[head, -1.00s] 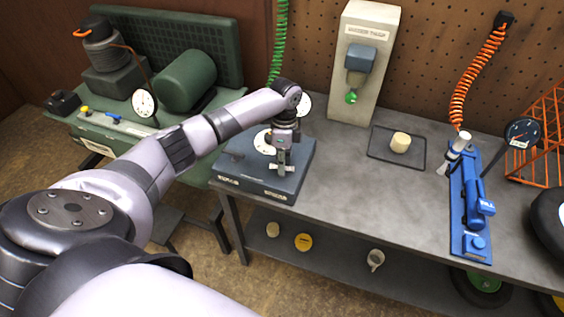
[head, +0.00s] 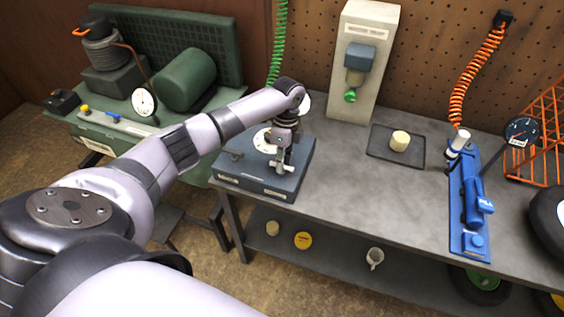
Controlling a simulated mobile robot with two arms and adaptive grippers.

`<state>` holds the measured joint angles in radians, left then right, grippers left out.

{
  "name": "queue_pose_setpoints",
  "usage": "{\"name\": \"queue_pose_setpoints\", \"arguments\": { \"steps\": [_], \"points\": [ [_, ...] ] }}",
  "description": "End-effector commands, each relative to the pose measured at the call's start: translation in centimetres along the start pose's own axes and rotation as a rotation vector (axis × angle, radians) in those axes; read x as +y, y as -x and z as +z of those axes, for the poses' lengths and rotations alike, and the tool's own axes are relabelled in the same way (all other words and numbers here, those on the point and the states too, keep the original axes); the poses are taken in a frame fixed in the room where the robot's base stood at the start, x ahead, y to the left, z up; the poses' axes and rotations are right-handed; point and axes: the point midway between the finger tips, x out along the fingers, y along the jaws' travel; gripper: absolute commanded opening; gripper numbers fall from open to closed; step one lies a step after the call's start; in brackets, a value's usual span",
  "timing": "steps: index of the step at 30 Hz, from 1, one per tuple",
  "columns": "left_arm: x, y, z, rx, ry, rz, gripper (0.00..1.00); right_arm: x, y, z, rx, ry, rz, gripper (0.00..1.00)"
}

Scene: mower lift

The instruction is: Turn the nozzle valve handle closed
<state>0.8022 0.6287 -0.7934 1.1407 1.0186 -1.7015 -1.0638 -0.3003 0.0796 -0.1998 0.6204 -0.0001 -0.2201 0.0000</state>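A grey-blue box (head: 245,178) sits on the left end of the workbench, with white labels along its front edge. A round white dial (head: 263,140) and a small dark knob (head: 235,155) are on its top. My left gripper (head: 282,166) points down at the right part of the box top, by a small pale metal piece. The fingers are small and dark here, so I cannot tell whether they are open, shut or touching anything. No valve handle can be clearly made out; the gripper and wrist cover that part of the box. My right gripper is out of view.
A pale stand (head: 365,60) with a blue unit and green tip stands behind the box. A dark tray (head: 378,150) holds a cream cylinder (head: 400,140). A blue tool (head: 470,215) lies at right. A green machine (head: 100,135) stands left.

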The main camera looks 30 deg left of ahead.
Motion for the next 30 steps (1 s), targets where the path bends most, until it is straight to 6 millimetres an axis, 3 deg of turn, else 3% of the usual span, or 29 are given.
{"name": "queue_pose_setpoints", "arguments": {
  "steps": [8,19,23,30],
  "points": [
    [0.0,0.0,0.0,0.002,0.001,0.0,0.32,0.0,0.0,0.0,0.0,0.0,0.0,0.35],
    [0.0,0.5,-0.1,0.004,0.0,0.0,0.32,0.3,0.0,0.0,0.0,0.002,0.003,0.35],
    [-0.1,2.4,-0.1,0.004,0.0,-0.003,0.32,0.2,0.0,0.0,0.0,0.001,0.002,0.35],
    [-0.1,7.6,-0.1,0.003,0.0,-0.003,0.32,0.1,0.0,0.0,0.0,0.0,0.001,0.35]
  ]
}}
